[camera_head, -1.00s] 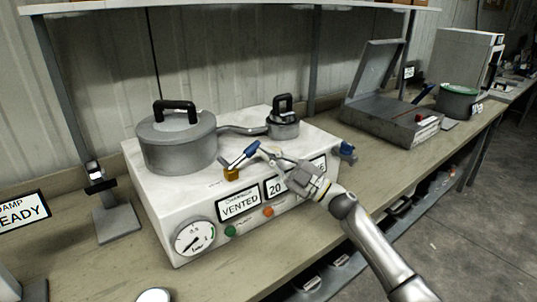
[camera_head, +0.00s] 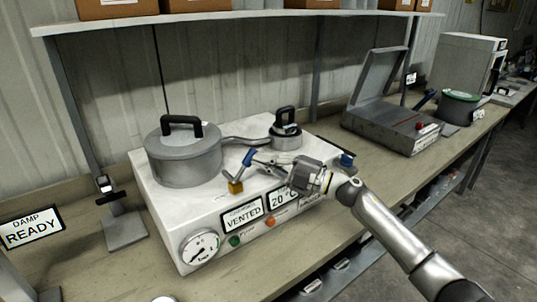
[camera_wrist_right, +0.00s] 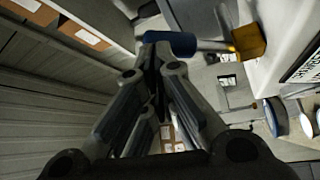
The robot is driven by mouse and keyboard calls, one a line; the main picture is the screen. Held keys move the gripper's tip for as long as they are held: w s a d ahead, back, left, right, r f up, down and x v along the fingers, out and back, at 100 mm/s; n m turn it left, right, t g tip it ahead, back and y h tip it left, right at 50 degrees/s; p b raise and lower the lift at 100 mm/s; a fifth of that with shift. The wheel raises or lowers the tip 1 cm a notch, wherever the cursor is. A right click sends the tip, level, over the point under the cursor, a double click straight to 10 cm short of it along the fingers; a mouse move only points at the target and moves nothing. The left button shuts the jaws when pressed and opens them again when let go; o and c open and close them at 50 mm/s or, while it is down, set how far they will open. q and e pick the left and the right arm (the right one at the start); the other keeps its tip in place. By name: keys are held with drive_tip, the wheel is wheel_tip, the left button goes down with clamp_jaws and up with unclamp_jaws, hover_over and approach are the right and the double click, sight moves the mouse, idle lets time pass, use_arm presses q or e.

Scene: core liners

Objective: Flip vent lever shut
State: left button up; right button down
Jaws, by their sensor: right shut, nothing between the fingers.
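The vent lever has a blue handle (camera_head: 249,157) on a brass block (camera_head: 235,187), on top of the white chamber housing (camera_head: 185,215). The handle slants up to the right. My right gripper (camera_head: 257,163) is shut and empty, with its fingertips right beside the blue handle. In the right wrist view, the closed fingertips (camera_wrist_right: 155,58) lie close against the blue handle end (camera_wrist_right: 170,43); I cannot tell whether they touch. The brass block also shows there (camera_wrist_right: 248,42). The display (camera_head: 242,216) reads VENTED. My left gripper is out of view.
A lidded pot (camera_head: 184,155) and a smaller black-handled vessel (camera_head: 286,132) stand on the housing behind the lever. A pressure gauge (camera_head: 200,247) is on its front. An open grey case (camera_head: 392,126) lies farther right.

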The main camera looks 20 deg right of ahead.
use_arm(q)
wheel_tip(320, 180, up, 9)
drive_tip(key=p, duration=0.7)
use_arm(e)
drive_tip(key=s+a+r+n+g+h, duration=0.1)
drive_tip(key=a+r+n+g+h, duration=0.15)
drive_tip(key=n, duration=0.25)
use_arm(q)
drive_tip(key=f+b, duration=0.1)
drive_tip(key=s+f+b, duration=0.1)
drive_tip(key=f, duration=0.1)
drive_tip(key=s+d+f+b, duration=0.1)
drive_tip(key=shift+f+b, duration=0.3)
drive_tip(key=shift+b, duration=0.1)
use_arm(e)
drive_tip(key=s+v, duration=0.1)
drive_tip(key=v, duration=1.2)
drive_tip(key=shift+a+f, duration=0.2)
drive_tip(key=shift+a, duration=0.15)
drive_tip(key=shift+s+t, duration=0.15)
drive_tip(key=shift+t, duration=0.1)
